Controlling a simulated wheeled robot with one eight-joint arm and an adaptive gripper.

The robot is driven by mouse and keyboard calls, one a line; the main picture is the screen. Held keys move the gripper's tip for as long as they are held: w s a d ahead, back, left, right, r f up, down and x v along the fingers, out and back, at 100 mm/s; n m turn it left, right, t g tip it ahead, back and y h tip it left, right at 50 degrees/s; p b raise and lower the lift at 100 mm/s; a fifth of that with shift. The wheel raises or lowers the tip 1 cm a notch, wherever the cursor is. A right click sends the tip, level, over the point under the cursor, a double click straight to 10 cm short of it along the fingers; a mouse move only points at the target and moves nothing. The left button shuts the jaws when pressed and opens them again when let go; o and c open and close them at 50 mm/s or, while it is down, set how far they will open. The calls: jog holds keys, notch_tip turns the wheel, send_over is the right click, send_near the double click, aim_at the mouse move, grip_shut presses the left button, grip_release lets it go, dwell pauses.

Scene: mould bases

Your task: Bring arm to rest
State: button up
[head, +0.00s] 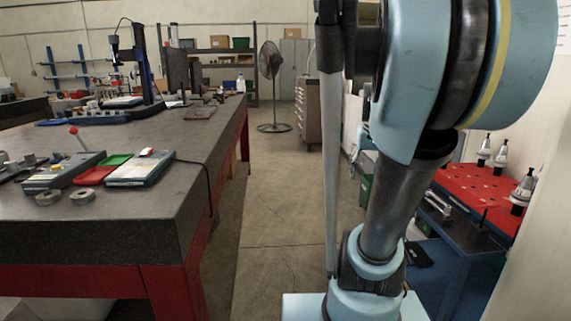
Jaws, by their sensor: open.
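My arm (400,190) stands on the right side of the head view. Its light blue and grey links rise from a pale blue base part at the bottom. A large rounded joint fills the upper right. A thin grey upright bar runs down beside the arm on its left, with a dark part at its top. My gripper is not in view, so what it is near cannot be seen. The arm hides part of the room behind it.
A dark granite table (172,141) with red legs stands on the left, holding several instruments near its front edge. A red-topped bench (476,186) with several tool holders stands right, close behind my arm. A fan (271,85) stands at the back. The aisle floor (282,205) is clear.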

jog(key=s+a+f, duration=0.3)
jog(key=s+f, duration=0.4)
jog(key=s+a+f+n, duration=0.1)
jog(key=s+a+f, duration=0.3)
jog(key=s+f, duration=0.3)
jog(key=shift+s+f+g, duration=0.25)
jog(key=shift+s+g, duration=0.05)
jog(key=shift+s, duration=0.3)
